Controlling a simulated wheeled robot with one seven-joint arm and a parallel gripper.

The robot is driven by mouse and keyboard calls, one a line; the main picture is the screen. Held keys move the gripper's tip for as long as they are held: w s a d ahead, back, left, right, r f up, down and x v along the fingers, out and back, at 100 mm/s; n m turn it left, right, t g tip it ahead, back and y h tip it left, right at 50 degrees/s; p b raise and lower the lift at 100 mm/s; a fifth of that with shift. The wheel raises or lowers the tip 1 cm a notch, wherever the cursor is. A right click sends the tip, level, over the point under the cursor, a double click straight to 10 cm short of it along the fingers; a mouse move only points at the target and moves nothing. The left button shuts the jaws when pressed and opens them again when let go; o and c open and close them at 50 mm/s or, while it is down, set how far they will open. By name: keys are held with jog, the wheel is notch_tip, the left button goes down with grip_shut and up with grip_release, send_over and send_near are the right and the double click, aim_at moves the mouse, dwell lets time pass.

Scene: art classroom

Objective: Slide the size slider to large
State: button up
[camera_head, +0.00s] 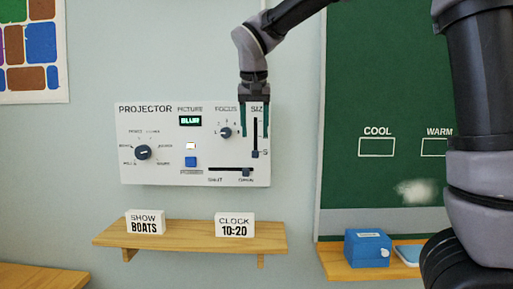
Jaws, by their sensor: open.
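The size slider is a vertical black slot (255,132) at the right end of the white projector panel (165,177). Its dark knob (254,154) sits near the bottom of the slot, beside a letter S. My gripper (254,135) points down in front of the slot's upper part, with its two green fingers apart on either side of it. The fingertips are above the knob in the picture, and nothing is between them. My gripper hides the top of the slot and part of the size label; its distance from the panel is hard to tell.
The panel also has a horizontal slider (230,170), a focus knob (225,132), a large dial (143,153), a blue button (190,162) and a display (190,121) reading BLUR. Below is a wooden shelf (190,240) with two signs. A green chalkboard (385,95) is at right.

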aim_at(255, 151)
jog(key=x, duration=0.6)
jog(key=shift+f, duration=0.1)
grip_shut()
dwell(1.3)
